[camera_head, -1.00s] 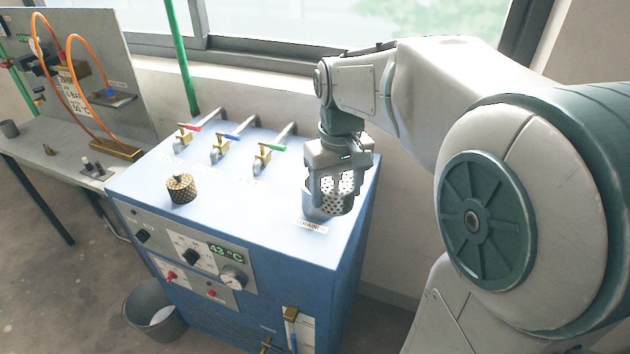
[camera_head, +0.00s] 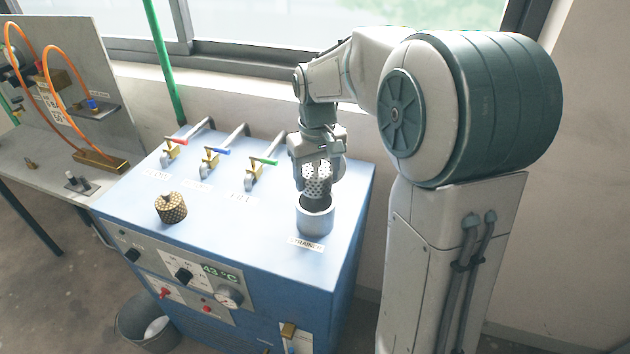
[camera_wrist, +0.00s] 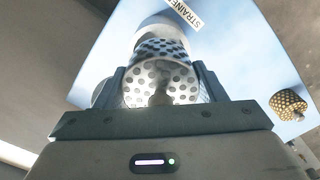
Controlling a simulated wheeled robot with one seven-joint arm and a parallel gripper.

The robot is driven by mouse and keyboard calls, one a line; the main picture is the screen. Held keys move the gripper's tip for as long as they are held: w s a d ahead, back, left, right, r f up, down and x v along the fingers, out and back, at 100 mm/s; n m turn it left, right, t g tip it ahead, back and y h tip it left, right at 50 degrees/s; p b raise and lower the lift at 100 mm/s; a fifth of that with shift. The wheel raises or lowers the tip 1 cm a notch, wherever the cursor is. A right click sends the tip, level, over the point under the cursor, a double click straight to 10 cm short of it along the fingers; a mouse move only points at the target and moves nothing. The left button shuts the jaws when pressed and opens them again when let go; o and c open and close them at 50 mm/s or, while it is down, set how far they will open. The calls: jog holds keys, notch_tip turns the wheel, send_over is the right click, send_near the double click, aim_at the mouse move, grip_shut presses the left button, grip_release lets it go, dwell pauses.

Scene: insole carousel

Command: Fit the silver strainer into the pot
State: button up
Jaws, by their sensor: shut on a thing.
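The silver strainer (camera_head: 317,180) is a perforated metal cup. My gripper (camera_head: 318,168) is shut on it and holds it upright, just above and slightly behind the open mouth of the pot. The pot (camera_head: 315,218) is a plain grey cylinder on the blue cabinet top, behind a label reading STRAINER. In the wrist view the strainer (camera_wrist: 160,82) sits between the two fingers, and part of the pot shows beyond it. Whether the strainer's lower edge touches the pot's rim I cannot tell.
A brass perforated strainer (camera_head: 171,207) stands on the left of the blue cabinet (camera_head: 250,225). Several taps with coloured levers (camera_head: 212,160) line the back. A bucket (camera_head: 148,318) is on the floor. The top between brass strainer and pot is clear.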

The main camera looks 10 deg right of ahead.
aim_at(316, 191)
jog(key=shift+w+f, duration=0.3)
jog(key=shift+w, duration=0.25)
notch_tip(316, 191, down, 4)
jog(key=shift+r+p, duration=0.1)
jog(key=shift+p, duration=0.5)
jog(key=shift+f, duration=0.25)
jog(key=shift+f+b, duration=0.55)
jog(key=o, duration=1.1)
jog(key=shift+c, duration=0.2)
jog(key=shift+r, duration=0.1)
